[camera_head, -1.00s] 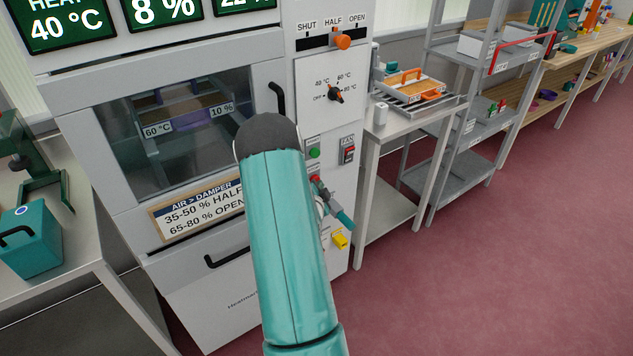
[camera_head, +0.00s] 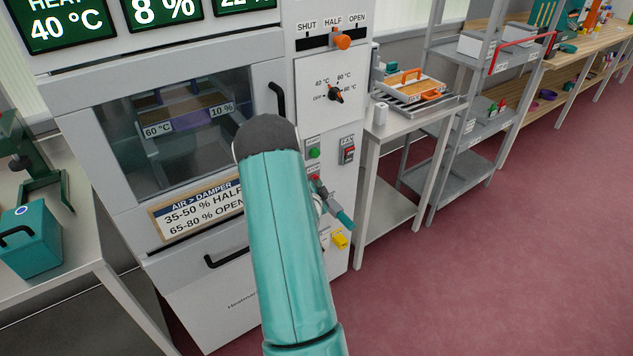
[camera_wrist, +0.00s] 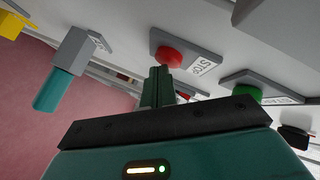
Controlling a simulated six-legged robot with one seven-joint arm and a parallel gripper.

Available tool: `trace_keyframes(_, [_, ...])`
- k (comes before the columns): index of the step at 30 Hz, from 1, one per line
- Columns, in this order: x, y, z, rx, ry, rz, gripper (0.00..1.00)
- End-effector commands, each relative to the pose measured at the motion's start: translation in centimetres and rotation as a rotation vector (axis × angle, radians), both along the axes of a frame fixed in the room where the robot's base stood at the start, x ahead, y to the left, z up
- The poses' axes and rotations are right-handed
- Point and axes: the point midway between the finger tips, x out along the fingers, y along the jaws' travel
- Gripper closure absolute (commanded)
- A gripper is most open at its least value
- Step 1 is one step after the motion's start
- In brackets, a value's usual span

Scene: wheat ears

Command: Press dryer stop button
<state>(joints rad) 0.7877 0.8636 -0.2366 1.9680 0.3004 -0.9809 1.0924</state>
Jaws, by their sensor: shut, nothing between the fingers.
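The dryer (camera_head: 215,265) is a large pale cabinet with a control panel on its right side. The stop button is red; in the wrist view it (camera_wrist: 168,53) sits on a grey mount beside a STOP label (camera_wrist: 202,66). In the head view the red button (camera_head: 315,178) shows small beside my arm. My gripper (camera_wrist: 159,72) is shut, with nothing held. Its dark fingertips overlap the near edge of the red button in the wrist view; I cannot tell whether they touch it. My arm hides much of the gripper in the head view.
A green button (camera_wrist: 247,91) is right of the red one in the wrist view. A grey block with a teal rod (camera_wrist: 62,80) and a yellow part (camera_wrist: 12,24) are left. A red FAN switch (camera_head: 348,152) is close by. A metal table (camera_head: 418,116) stands right.

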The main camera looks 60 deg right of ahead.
Motion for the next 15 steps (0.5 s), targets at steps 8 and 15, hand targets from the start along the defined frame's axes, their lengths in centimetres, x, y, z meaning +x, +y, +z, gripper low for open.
trace_keyframes(8, [0.0,0.1,0.0,0.000,0.000,0.002,1.00])
trace_keyframes(15, [-1.1,0.7,0.0,0.001,0.000,0.002,1.00])
